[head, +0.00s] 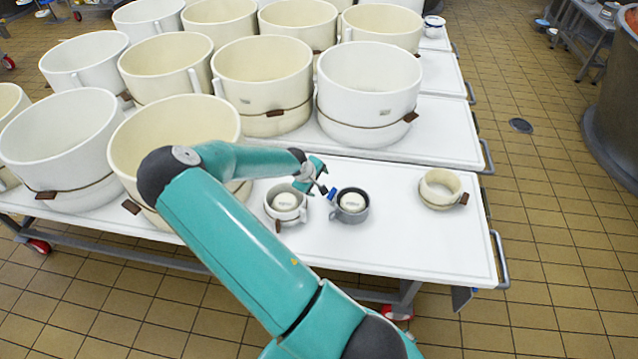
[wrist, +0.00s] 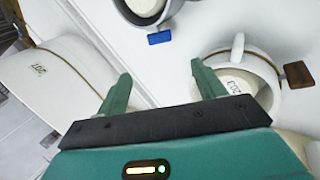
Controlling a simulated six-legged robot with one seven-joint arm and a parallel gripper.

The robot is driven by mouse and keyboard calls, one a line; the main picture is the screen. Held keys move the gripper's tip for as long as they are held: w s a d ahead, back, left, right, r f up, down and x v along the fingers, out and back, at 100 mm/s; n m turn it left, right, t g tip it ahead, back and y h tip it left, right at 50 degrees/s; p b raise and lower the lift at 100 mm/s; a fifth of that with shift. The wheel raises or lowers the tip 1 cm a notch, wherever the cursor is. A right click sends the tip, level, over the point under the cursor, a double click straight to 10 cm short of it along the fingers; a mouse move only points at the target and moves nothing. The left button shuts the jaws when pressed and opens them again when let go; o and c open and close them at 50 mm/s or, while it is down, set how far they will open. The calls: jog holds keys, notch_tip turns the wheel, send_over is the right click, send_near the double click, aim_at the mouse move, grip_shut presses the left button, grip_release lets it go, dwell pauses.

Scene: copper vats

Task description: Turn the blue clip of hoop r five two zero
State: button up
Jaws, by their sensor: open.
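A small grey hoop (head: 365,212) holding a pale round stands on the white table (head: 420,247). Its blue clip (head: 331,195) is on its left side, close to my gripper (head: 318,180). In the wrist view the blue clip (wrist: 159,38) sticks out below the grey hoop (wrist: 128,14), which the top edge cuts off. My gripper (wrist: 163,76) is open, with nothing between its fingers. The blue clip lies beyond the fingertips, apart from them. I cannot read a hoop number r520 in either view.
A small white hoop (head: 271,208) with a brown clip (head: 278,226) stands left of the grey one. An empty cream ring (head: 440,201) sits at the table's right. Large hoops (head: 262,93) crowd behind and left. The table between grey hoop and ring is clear.

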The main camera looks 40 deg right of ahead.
jog(key=shift+w+f, duration=0.15)
jog(key=shift+w, duration=0.05)
jog(key=c, duration=1)
jog(key=shift+w+t, duration=0.15)
jog(key=shift+t, duration=0.25)
jog(key=c, duration=0.3)
jog(key=shift+w+d+t, duration=0.1)
jog(key=shift+w+t, duration=0.2)
grip_shut()
jog(key=g, duration=0.1)
send_near(330, 196)
jog(key=x, duration=0.7)
